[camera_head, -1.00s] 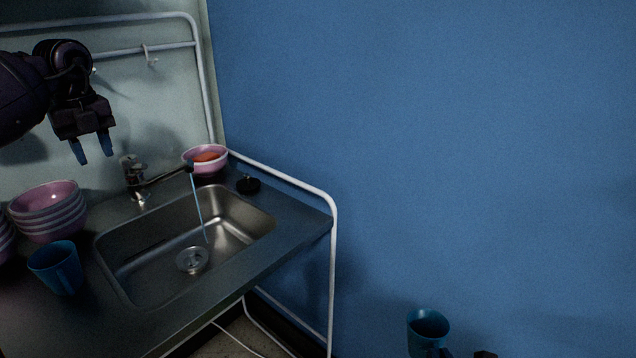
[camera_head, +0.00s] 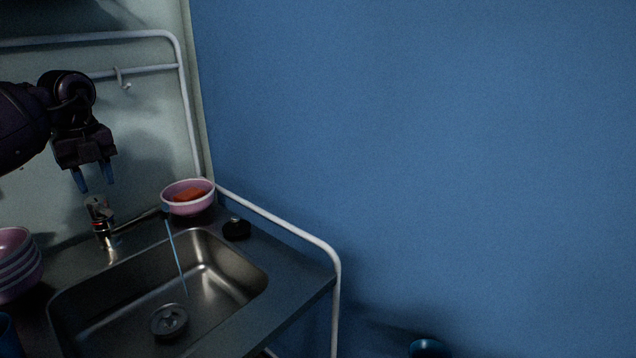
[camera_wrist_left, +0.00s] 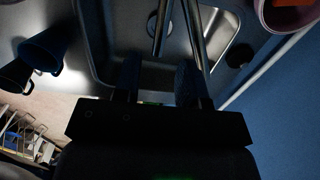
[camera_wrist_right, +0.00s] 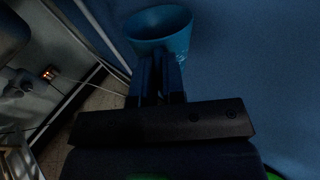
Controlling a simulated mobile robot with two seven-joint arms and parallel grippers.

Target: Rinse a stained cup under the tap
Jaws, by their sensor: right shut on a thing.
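My right gripper (camera_wrist_right: 158,78) is shut on a blue cup (camera_wrist_right: 160,32), held up beside the blue wall. Only the cup's rim shows at the bottom of the head view (camera_head: 428,348). I cannot make out a stain on it. The tap (camera_head: 103,228) runs, and a thin water stream (camera_head: 178,255) falls into the metal sink (camera_head: 232,258) near the drain (camera_head: 169,321). My left gripper (camera_head: 94,178) is open and empty, raised above the tap. The tap also shows beneath it in the left wrist view (camera_wrist_left: 161,25).
A pink bowl with an orange-red thing inside (camera_head: 188,197) stands behind the sink, beside a black stopper (camera_head: 236,229). Stacked pink bowls (camera_head: 15,262) stand at the left. Another blue cup (camera_head: 8,336) is cut off below them. A white rail (camera_head: 290,230) edges the counter's right side.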

